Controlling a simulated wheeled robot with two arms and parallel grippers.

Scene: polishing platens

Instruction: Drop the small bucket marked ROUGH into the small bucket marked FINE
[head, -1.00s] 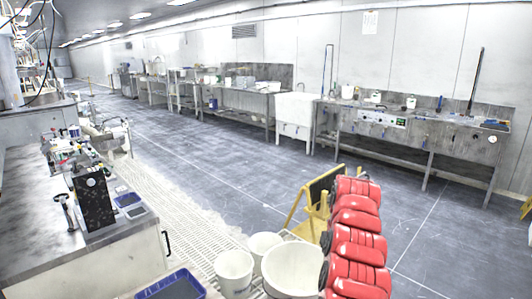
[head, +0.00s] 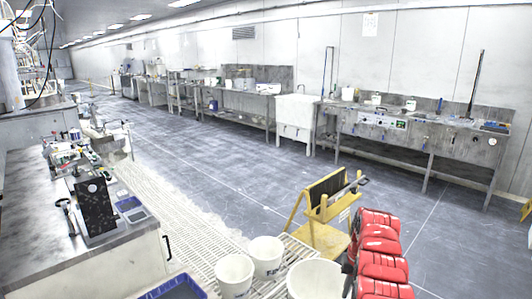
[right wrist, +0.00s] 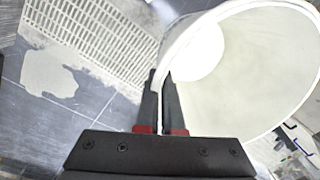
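Three white buckets show at the bottom of the head view. A left bucket (head: 233,272) and a middle bucket (head: 266,254) stand side by side, with dark lettering on their sides too small to read surely. The right bucket (head: 315,279) looks larger and is beside my red right arm; its marking is hidden. In the right wrist view my right gripper (right wrist: 160,82) is shut on the rim of this white bucket (right wrist: 255,70), one finger on each side of its wall. The bucket is tilted in that view, its mouth open. My left gripper is out of view.
A yellow stand (head: 322,232) with a dark slatted top is behind the right bucket. A steel bench (head: 60,245) with equipment and a blue tray (head: 177,288) are at left. Pale grating (head: 190,225) lies beside the buckets. Open dark floor leads to sinks at the far wall.

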